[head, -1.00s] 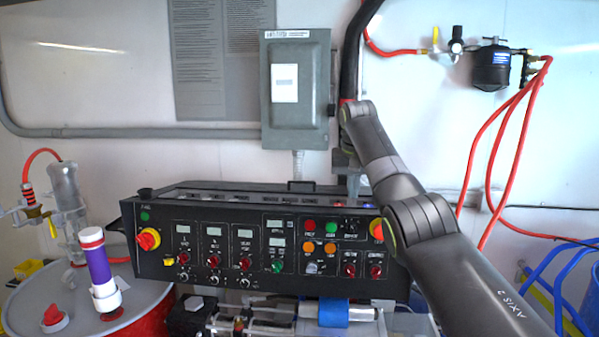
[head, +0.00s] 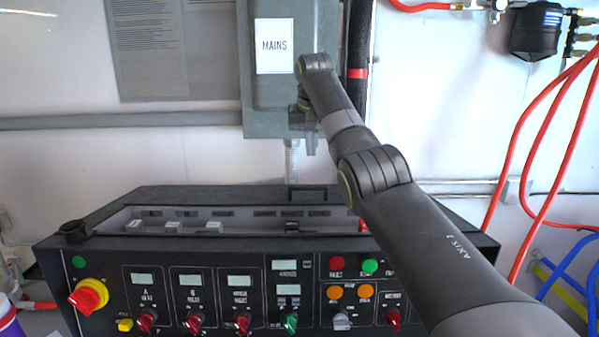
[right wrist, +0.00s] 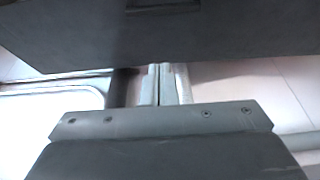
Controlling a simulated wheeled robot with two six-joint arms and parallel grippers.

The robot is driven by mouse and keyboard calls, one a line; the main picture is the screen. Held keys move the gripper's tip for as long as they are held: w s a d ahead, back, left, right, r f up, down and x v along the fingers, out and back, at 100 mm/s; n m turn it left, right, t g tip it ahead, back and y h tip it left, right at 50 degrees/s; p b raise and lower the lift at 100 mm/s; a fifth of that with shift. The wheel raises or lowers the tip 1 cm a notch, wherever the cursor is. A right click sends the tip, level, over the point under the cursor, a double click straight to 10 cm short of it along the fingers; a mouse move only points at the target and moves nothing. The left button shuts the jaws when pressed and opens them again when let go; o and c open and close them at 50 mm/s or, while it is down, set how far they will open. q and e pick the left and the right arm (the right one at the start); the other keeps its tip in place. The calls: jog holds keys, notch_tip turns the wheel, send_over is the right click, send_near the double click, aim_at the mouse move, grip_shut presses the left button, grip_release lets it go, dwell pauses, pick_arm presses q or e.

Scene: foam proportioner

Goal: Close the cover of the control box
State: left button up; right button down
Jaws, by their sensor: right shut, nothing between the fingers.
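The control box (head: 60,260) is a wide black console with knobs, buttons and small displays on its front. Its cover (head: 230,194) is a dark panel along the back of the top, with a handle (head: 313,193) at its upper edge. The cover is open, and the recess in front of it shows labelled parts. In the right wrist view, a dark panel with a handle-like piece (right wrist: 163,6) fills the top. My right gripper (head: 308,140) is shut and empty, above and behind the cover, apart from it. Its fingertips are hard to make out. My left gripper is not in view.
A grey MAINS box (head: 262,100) hangs on the wall behind the console, close to my right gripper. Red hoses (head: 548,150) hang at the right. My right arm covers the console's right part.

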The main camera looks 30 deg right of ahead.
aim_at(310, 199)
jog(key=p+x, duration=0.5)
jog(key=x, duration=0.5)
jog(key=shift+s+a+r, duration=0.15)
jog(key=shift+s+a, duration=0.05)
jog(key=shift+s, duration=0.15)
jog(key=shift+s+a+r+p, duration=0.2)
jog(key=shift+s+a+p, duration=0.1)
jog(key=shift+s+p, duration=0.25)
pick_arm(q)
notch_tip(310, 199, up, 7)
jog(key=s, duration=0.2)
jog(key=shift+p, duration=0.4)
pick_arm(e)
jog(key=shift+s+a+r, duration=0.1)
jog(key=shift+s+a, duration=0.1)
jog(key=shift+s, duration=0.25)
jog(key=shift+s+a, duration=0.2)
jog(key=shift+s, duration=0.25)
